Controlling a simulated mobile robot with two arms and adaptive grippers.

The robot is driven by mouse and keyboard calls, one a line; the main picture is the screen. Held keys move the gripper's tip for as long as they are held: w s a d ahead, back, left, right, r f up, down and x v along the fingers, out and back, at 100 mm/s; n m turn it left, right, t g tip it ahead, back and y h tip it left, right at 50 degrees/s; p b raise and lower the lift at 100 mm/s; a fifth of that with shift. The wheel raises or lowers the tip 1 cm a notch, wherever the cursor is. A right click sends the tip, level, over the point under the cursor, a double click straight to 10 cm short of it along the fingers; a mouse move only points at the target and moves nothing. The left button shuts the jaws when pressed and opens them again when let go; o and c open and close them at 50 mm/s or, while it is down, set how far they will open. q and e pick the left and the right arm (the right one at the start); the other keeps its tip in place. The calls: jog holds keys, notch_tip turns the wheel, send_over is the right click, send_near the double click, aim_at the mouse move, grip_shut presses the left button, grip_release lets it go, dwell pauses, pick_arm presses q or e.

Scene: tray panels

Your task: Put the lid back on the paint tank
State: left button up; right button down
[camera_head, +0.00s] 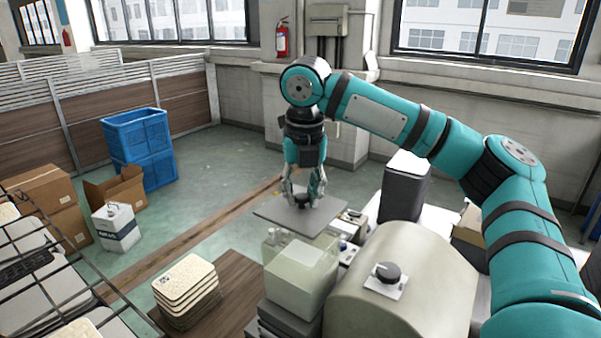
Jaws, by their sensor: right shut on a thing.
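My right gripper (301,200) reaches down from above and is shut on the dark knob at the middle of a flat grey square lid (275,212). The lid looks about level and sits over the far end of the cluttered work surface. Bottles and a pale container show just below its near edge. I cannot tell for sure which container is the paint tank, or whether the lid touches anything beneath it. My left gripper is not in view.
A stack of cream panels (186,285) lies at lower left. Blue crates (140,135) and cardboard boxes stand on the floor at left. Green floor between is open.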

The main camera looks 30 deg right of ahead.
aim_at(303, 211)
jog(key=shift+w+d+f, duration=0.2)
jog(key=shift+w+d, duration=0.4)
jog(key=shift+w, duration=0.2)
jog(key=s, duration=0.1)
jog(key=s+a, duration=0.2)
jog(key=shift+a+f, duration=0.1)
jog(key=shift+f, duration=0.15)
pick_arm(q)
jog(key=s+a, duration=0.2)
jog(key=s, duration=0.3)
pick_arm(e)
jog(key=shift+d+f, duration=0.2)
jog(key=shift+f, duration=0.75)
jog(key=shift+w+d+f, duration=0.2)
jog(key=shift+w+f, duration=0.1)
jog(key=shift+f, duration=0.2)
jog(key=shift+w+d+f, duration=0.15)
jog(key=shift+w+f, duration=0.15)
jog(key=shift+f, duration=0.2)
jog(key=shift+a+f, duration=0.1)
jog(key=shift+f, duration=0.15)
jog(key=shift+s+a, duration=0.1)
jog(key=shift+s, duration=0.1)
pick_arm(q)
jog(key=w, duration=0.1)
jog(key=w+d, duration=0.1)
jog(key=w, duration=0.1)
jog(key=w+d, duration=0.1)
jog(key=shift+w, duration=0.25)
